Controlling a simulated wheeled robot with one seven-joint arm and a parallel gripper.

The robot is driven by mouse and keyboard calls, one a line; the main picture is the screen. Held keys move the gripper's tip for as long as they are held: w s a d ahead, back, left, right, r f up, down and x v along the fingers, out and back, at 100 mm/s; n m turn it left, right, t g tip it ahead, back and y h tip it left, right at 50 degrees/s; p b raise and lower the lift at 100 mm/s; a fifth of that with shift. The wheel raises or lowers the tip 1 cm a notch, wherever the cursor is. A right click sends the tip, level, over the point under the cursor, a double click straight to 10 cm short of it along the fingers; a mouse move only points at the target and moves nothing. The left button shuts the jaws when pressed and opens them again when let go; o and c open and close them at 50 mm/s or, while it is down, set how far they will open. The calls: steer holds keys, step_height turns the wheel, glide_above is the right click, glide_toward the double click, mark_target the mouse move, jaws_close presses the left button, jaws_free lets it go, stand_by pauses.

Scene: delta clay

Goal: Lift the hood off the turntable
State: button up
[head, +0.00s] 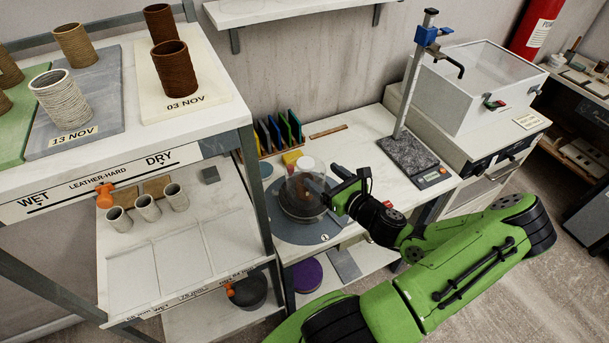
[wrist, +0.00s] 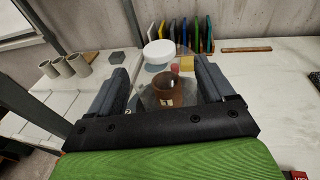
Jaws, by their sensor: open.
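The clear hood (head: 300,190) stands over a brown clay pot on the round grey turntable (head: 290,232). In the wrist view the hood is hard to make out, and the brown pot (wrist: 164,92) shows through it. My gripper (head: 335,188) is at the hood's right side in the head view. It is open, and in the wrist view its two fingers (wrist: 163,75) reach forward on either side of the hood and pot. I cannot tell whether either finger touches the hood. Nothing is held.
A shelf unit with small cups (head: 148,207) stands at left. A stand with a dark base (head: 408,156) is at right.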

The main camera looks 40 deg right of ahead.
mark_target(311, 168)
steer(key=w, duration=0.4)
steer(key=w+f, duration=0.1)
steer(key=w, duration=0.2)
steer(key=shift+d+p, duration=0.25)
steer(key=shift+p, duration=0.1)
steer(key=shift+s, duration=0.1)
steer(key=shift+c, duration=1.1)
steer(key=c, duration=1.3)
